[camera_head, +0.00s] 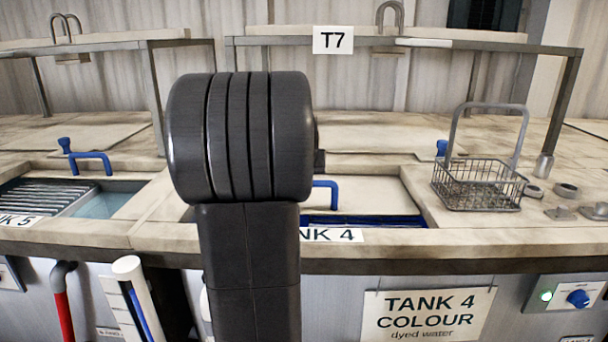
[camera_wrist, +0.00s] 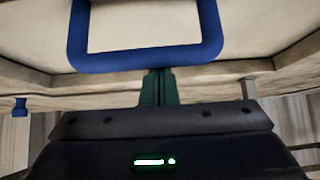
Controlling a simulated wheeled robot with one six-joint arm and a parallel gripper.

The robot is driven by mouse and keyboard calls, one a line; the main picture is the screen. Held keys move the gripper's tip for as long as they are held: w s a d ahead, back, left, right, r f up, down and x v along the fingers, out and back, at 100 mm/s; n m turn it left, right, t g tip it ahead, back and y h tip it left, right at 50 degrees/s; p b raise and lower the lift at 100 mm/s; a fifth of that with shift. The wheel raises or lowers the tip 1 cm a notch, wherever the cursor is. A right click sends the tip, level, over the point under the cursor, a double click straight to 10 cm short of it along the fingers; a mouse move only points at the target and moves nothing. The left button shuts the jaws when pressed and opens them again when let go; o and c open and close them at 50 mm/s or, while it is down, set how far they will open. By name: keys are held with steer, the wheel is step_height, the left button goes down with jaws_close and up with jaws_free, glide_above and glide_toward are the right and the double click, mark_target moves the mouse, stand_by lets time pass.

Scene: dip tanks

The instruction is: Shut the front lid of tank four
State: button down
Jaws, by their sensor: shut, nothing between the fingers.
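Tank four is behind my arm in the head view, marked by a partly covered "TANK 4" label (camera_head: 333,235). A strip of dark blue liquid (camera_head: 365,221) shows along its front, so the opening is at least partly uncovered. Behind the strip is a pale lid panel (camera_head: 375,192) with a blue handle (camera_head: 333,184). In the wrist view a blue bar handle (camera_wrist: 145,60) crosses the top, on a pale surface. My gripper (camera_wrist: 159,76) is shut and empty, its green fingertips at the handle's lower edge; I cannot tell if they touch. My arm hides the tank's left part.
A wire basket (camera_head: 478,185) with a raised handle stands on the counter right of the tank. Tank five (camera_head: 105,204) lies open at left. A metal frame (camera_head: 400,42) with a T7 sign (camera_head: 333,40) spans above. A control knob (camera_head: 578,298) is at front right.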

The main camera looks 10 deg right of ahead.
steer(key=s+a+b, duration=0.2)
steer(key=s+b, duration=0.1)
steer(key=s, duration=1)
steer(key=shift+a+f, duration=0.15)
steer(key=shift+a, duration=0.15)
steer(key=shift+f, duration=0.1)
steer(key=v, duration=1.4)
steer(key=shift+w+r+p, duration=0.15)
steer(key=shift+r+p, duration=0.1)
steer(key=shift+p, duration=0.15)
steer(key=shift+d, duration=0.1)
steer(key=x, duration=1.1)
steer(key=shift+f+b, duration=0.2)
steer(key=shift+b, duration=0.1)
